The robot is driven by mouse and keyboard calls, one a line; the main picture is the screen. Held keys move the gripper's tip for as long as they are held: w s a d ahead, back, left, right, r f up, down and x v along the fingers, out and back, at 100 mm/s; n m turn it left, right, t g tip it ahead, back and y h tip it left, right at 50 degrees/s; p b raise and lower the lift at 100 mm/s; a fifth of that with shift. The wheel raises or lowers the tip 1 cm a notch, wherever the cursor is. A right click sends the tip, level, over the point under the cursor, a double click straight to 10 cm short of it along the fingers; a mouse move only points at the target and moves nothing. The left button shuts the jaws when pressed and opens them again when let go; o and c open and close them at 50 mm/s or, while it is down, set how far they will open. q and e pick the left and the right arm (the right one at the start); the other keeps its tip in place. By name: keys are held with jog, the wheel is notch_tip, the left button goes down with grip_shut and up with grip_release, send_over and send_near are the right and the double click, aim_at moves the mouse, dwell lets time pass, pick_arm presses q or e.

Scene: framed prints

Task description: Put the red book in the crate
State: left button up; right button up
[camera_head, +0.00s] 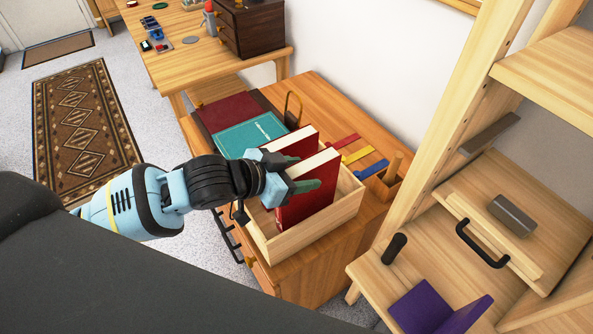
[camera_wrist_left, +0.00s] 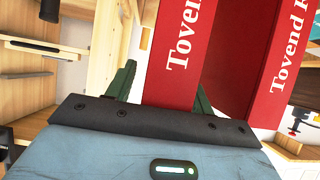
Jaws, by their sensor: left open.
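Two red books stand upright, side by side, in a light wooden crate (camera_head: 318,232). The nearer red book (camera_head: 308,198) and the farther red book (camera_head: 303,140) both show white page edges in the head view. My left gripper (camera_head: 293,172) is at the crate with its fingers apart, one on each side of the nearer book. In the left wrist view, the green fingers (camera_wrist_left: 163,97) straddle a red book (camera_wrist_left: 180,55) with white lettering, and the other red book (camera_wrist_left: 288,60) is to its right. Contact between fingers and book is unclear. My right gripper is not in view.
The crate is on a wooden cabinet (camera_head: 330,95). A teal book (camera_head: 250,135) lies beside it, and red, yellow and blue strips (camera_head: 358,155) lie behind. A wooden shelf unit (camera_head: 450,110) stands at right, with a purple object (camera_head: 425,305) on it.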

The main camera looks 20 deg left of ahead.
pick_arm(q)
jog(key=shift+r, duration=0.2)
jog(key=v, duration=1.2)
